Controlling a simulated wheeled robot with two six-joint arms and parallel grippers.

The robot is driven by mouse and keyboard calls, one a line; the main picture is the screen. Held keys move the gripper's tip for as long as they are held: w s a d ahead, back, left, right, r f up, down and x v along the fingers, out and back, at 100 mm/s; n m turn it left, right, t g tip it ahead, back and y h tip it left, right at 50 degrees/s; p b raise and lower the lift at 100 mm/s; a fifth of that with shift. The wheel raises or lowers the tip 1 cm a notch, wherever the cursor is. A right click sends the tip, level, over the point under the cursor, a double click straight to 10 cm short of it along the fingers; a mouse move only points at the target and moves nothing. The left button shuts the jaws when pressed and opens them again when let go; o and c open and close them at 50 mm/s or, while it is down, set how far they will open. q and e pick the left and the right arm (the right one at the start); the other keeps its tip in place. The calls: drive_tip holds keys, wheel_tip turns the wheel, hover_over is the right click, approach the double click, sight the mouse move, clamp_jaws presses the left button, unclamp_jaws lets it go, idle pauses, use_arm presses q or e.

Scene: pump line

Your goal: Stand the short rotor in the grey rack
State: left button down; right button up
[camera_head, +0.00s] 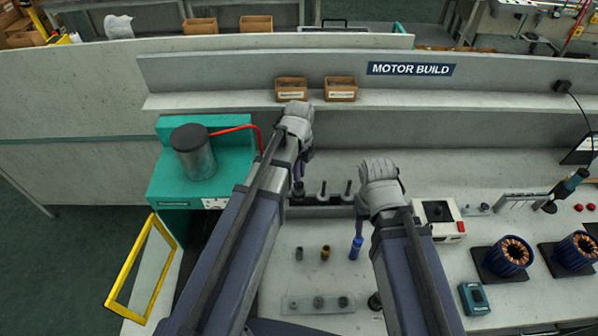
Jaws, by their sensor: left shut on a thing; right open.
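The grey rack (328,211) is a long low bar on the bench, partly hidden by my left arm. Slim-shafted rotors stand along it, one in the middle (322,194) and one to the right (347,192). My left gripper (299,184) is over the rack's left end, shut on a small grey part with a shaft (298,190), which looks like the short rotor. I cannot tell whether it is seated or just above the rack. My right gripper (358,229) is open, pointing down right of the rack, above a blue cylinder (356,248).
Small grey (299,253) and brass (325,253) cylinders stand in front of the rack. A clear plate (318,304) with several parts lies nearer. A teal machine (180,190) is left; a white box (437,215) and blue stators (508,258) are right.

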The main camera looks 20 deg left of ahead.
sight(299, 187)
use_arm(q)
drive_tip(key=shift+f, duration=0.25)
drive_tip(key=shift+f+b, duration=0.35)
drive_tip(key=shift+b, duration=0.25)
drive_tip(key=shift+f+b, duration=1.3)
drive_tip(key=shift+b, duration=0.05)
drive_tip(key=c, duration=0.8)
unclamp_jaws()
drive_tip(key=shift+o, duration=0.3)
drive_tip(key=shift+o, duration=0.8)
drive_tip(key=shift+r, duration=0.15)
